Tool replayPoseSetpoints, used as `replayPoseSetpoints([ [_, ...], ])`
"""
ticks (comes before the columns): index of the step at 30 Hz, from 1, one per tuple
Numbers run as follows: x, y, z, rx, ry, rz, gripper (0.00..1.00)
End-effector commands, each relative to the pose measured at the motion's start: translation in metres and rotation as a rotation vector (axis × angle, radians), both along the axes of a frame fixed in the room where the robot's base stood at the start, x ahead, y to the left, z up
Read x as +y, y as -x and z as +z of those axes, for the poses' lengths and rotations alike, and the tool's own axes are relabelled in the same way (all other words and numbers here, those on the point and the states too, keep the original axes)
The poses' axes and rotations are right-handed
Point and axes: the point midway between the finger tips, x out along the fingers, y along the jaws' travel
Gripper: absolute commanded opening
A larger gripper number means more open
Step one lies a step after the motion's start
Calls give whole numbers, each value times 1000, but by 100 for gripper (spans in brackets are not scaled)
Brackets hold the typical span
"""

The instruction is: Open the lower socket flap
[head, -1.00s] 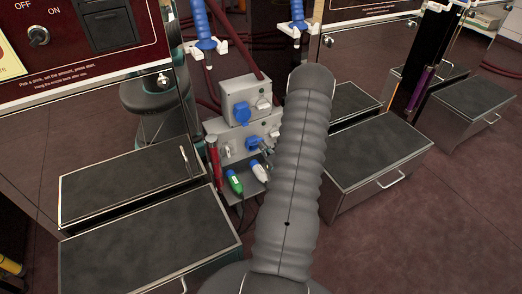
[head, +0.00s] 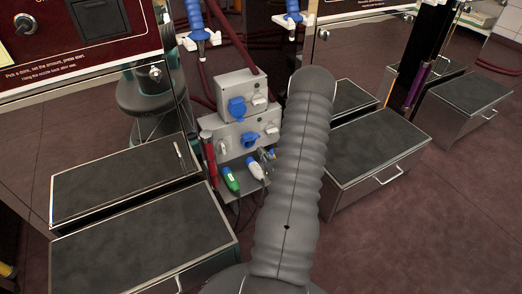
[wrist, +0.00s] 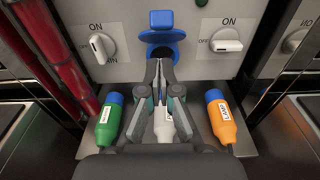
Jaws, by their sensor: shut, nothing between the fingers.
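The lower socket (wrist: 162,36) shows in the wrist view as a blue rounded part over a dark opening, with a blue square piece above it. The flap looks at least partly raised, but I cannot tell how far. In the head view the lower socket (head: 250,139) is a small blue shape on the lower grey box. My gripper (wrist: 160,66) is shut and empty, its tips in front of the dark opening. I cannot tell whether they touch the socket. In the head view my arm hides most of the gripper.
White ON/OFF switches (wrist: 102,46) flank the socket. Below lie a green plug (wrist: 109,124), a white plug (wrist: 164,124) behind my fingers and an orange plug (wrist: 222,122). Red hoses (wrist: 58,60) hang at left. The upper box has its own blue socket (head: 237,107).

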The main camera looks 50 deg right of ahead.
Motion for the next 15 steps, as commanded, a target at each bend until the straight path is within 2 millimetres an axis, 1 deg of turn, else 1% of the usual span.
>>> replayPoseSetpoints([
  [1, 1, 11, 6, 0, 0, -4, 0],
  [6, 14, 41, 22, 0, 0, -1, 0],
  [12, 24, 69, 36, 0, 1, 2, 0],
  [15, 27, 78, 39, 0, 1, 4, 0],
])
